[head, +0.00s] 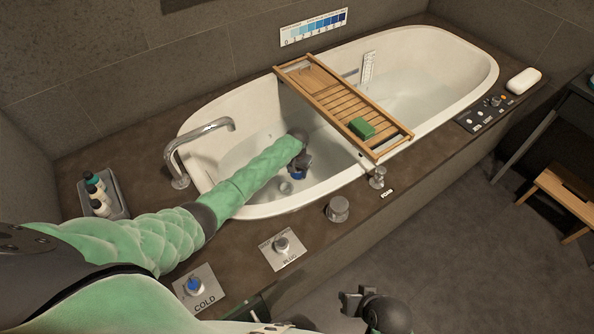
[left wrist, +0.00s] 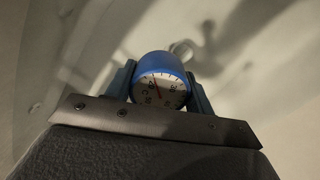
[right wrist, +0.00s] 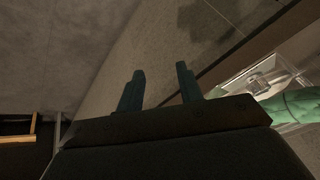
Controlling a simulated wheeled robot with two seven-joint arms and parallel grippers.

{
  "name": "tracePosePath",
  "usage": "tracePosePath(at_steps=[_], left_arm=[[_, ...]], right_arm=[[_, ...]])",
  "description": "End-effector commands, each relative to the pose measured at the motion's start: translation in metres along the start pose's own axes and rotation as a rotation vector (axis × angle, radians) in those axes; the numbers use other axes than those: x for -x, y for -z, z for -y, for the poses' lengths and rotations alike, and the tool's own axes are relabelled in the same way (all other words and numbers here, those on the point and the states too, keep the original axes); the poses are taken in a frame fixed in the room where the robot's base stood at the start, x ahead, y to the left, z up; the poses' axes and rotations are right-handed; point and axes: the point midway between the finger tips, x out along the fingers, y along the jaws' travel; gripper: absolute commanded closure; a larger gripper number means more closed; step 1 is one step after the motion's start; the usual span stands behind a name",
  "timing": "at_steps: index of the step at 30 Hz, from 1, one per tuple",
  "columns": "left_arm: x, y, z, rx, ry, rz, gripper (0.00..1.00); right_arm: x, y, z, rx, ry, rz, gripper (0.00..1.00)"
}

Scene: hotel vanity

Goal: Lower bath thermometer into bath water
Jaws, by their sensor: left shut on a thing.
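The bath thermometer (left wrist: 160,80) is a round dial with a blue rim, held between the fingers of my left gripper in the left wrist view. In the head view its blue part (head: 299,174) shows at the end of my left arm, inside the bathtub (head: 270,208). My left gripper (head: 300,168) is shut on it, low over the bath water (head: 255,152) in the tub's near left part. I cannot tell whether the thermometer touches the water. My right gripper (right wrist: 158,90) is open and empty, outside the tub in front of its side.
A wooden bath tray (head: 320,88) with a green block (head: 361,128) spans the tub right of my left gripper. The faucet (head: 205,130) is on the left rim. Knobs stand along the front ledge. A wooden stool (head: 560,195) is at right.

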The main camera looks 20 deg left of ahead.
Motion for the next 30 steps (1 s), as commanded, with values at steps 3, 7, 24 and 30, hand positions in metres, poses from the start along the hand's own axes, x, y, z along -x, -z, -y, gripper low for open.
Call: tracePosePath(at_steps=[3,7,24,30], left_arm=[[0.0,0.0,0.0,0.0,0.0,0.0,0.71],[0.0,0.0,0.0,0.0,0.0,0.0,0.22],[0.031,0.001,-0.001,-0.001,0.0,-0.003,0.22],[0.06,0.001,0.0,0.0,0.0,-0.002,0.22]], right_arm=[[0.001,0.003,-0.001,0.001,-0.002,-0.004,0.64],[0.001,0.006,-0.002,0.003,-0.003,-0.007,0.64],[0.004,0.003,-0.001,0.002,-0.003,0.005,0.64],[0.004,-0.003,0.0,-0.001,-0.001,0.015,0.64]])
